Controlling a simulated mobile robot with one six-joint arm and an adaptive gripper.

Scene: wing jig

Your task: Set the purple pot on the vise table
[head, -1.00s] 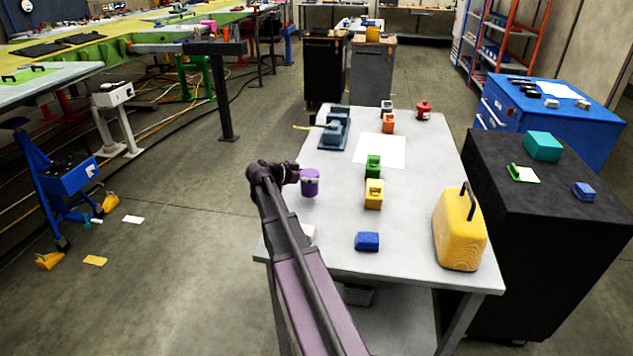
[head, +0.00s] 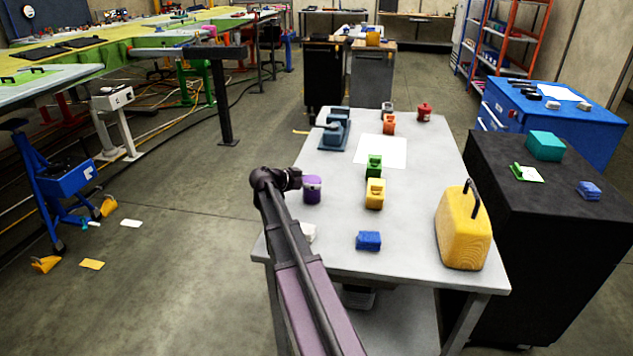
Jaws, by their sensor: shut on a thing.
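I cannot tell whether the pot's base touches the tabletop. A blue-grey vise (head: 337,126) stands on the same table at its far left, beyond the pot.
A white sheet (head: 381,151) lies mid-table. A white thing (head: 308,232) is partly behind my arm.

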